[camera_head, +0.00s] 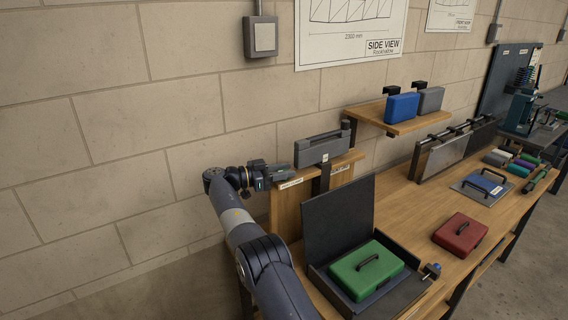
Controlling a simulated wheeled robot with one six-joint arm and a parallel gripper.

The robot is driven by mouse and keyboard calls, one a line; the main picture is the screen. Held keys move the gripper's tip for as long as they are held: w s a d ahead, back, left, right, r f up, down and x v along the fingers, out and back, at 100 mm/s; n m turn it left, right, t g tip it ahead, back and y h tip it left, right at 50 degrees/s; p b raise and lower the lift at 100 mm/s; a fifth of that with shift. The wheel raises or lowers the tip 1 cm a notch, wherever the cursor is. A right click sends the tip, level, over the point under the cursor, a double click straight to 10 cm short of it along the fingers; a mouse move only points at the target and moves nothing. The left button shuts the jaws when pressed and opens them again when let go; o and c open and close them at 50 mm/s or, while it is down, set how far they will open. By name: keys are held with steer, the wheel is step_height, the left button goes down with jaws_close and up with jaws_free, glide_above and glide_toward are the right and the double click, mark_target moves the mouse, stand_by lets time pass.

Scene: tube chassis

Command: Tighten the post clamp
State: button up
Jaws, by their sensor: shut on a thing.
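The post clamp (318,150) looks like a long grey block. It sits on top of a wooden post panel (288,208) against the wall, with a small white tag on its front. My gripper (279,172) is at the left end of the clamp, above the panel's left top edge. It is shut on a small grey part there, which seems to be the clamp's handle. The fingers and the wrist hide most of that part, so I cannot tell how it is turned.
An open dark case (340,220) holding a green box (366,270) stands in front of the panel. A red box (460,235) lies on the wooden bench to the right. A wall shelf (390,121) carries a blue and a grey case. The wall is close behind my gripper.

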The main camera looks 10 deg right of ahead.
stand_by(0.6)
steer(key=o, duration=0.7)
steer(key=shift+a, duration=0.1)
